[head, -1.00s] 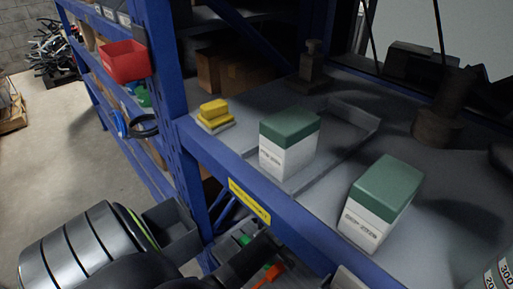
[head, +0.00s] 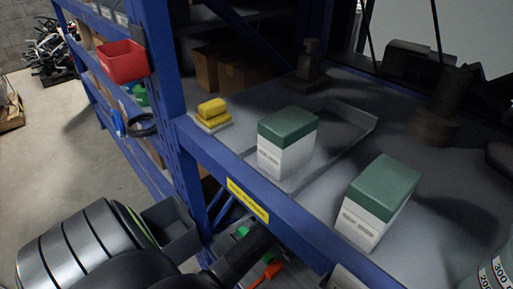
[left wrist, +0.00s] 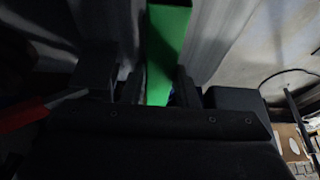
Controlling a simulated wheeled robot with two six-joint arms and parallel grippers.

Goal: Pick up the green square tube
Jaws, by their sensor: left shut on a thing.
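The green square tube (left wrist: 167,45) stands out bright in the left wrist view, running up from between the fingers to the top edge. My left gripper (left wrist: 160,92) is shut on it, with a dark finger on each side. The tube's lower end is hidden behind the gripper body. In the head view my left arm comes in at the lower left, and its dark parts hide most of the area below the bench edge. A small green patch (head: 243,232) shows there, but I cannot tell whether it is the tube. My right gripper is not in view.
Two green-and-white boxes (head: 284,150) (head: 368,212) stand on the grey bench with a blue front edge (head: 300,240). A yellow block (head: 212,110) sits at its left corner. A red bin (head: 123,62) hangs on the blue shelf. An orange item (head: 272,270) lies low.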

